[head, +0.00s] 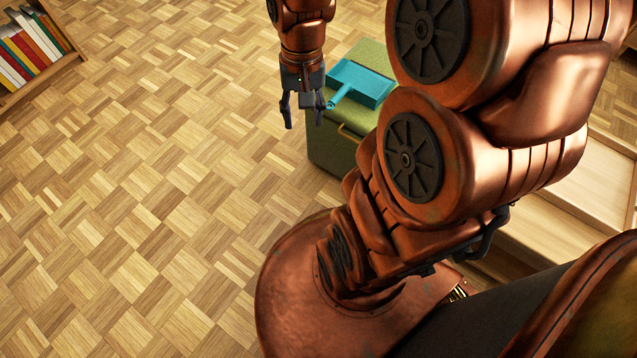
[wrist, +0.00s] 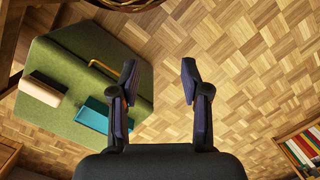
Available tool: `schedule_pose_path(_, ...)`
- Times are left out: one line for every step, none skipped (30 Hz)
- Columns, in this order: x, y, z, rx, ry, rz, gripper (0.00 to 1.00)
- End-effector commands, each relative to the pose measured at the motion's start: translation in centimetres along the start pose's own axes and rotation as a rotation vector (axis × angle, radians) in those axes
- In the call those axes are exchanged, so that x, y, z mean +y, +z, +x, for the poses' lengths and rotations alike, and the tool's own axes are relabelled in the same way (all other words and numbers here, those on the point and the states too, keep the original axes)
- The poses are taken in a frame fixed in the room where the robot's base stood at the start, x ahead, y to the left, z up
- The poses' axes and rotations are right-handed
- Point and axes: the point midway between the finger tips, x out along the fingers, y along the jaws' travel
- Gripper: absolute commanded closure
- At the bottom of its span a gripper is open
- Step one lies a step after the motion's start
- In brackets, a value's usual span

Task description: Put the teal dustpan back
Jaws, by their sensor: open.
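The teal dustpan (head: 366,84) lies on top of a green box (head: 328,156). In the head view its handle points down and left, toward my gripper (head: 304,123). My gripper hangs fingers down beside the box's left side, open and empty, over the floor. In the wrist view the dustpan (wrist: 93,114) shows left of my gripper (wrist: 158,77); the left finger hides part of it, and I cannot see its handle there. The dustpan and the fingers look apart.
A brass handle (wrist: 104,72) sits on the green box. A pale block with a dark side (wrist: 40,90) is on the box near the dustpan. A bookshelf with books (head: 30,50) stands at far left. A pale wooden step or shelf (head: 590,185) is at right. The parquet floor is clear at left.

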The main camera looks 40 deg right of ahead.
Motion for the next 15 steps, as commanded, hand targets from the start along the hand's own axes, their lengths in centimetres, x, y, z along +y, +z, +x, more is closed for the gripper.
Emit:
schedule_pose_path(-0.5, 1.6, 0.1, -0.016, 0.016, -0.053, 0.54)
schedule_pose_path(-0.6, 2.6, 0.1, -0.026, 0.024, -0.082, 0.54)
schedule_pose_path(-0.8, 3.8, 0.1, -0.038, 0.035, -0.123, 0.54)
schedule_pose_path(-0.9, 4.7, 0.1, -0.047, 0.043, -0.151, 0.54)
schedule_pose_path(-1.0, 5.6, 0.2, -0.058, 0.052, -0.181, 0.54)
schedule_pose_path(-1.0, 6.8, 0.3, -0.073, 0.064, -0.219, 0.54)
schedule_pose_path(-1.0, 7.8, 0.4, -0.084, 0.073, -0.247, 0.54)
schedule_pose_path(-0.9, 8.7, 0.5, -0.095, 0.082, -0.275, 0.54)
schedule_pose_path(-0.8, 9.8, 0.5, -0.108, 0.092, -0.312, 0.54)
schedule_pose_path(-0.8, 10.7, 0.6, -0.119, 0.099, -0.339, 0.54)
schedule_pose_path(-0.7, 11.4, 0.6, -0.128, 0.106, -0.364, 0.54)
schedule_pose_path(-0.5, 12.4, 0.7, -0.141, 0.114, -0.394, 0.54)
schedule_pose_path(-0.3, 13.1, 0.8, -0.149, 0.121, -0.416, 0.54)
schedule_pose_path(-0.2, 13.7, 0.9, -0.156, 0.126, -0.435, 0.54)
schedule_pose_path(0.0, 14.4, 0.9, -0.167, 0.133, -0.458, 0.54)
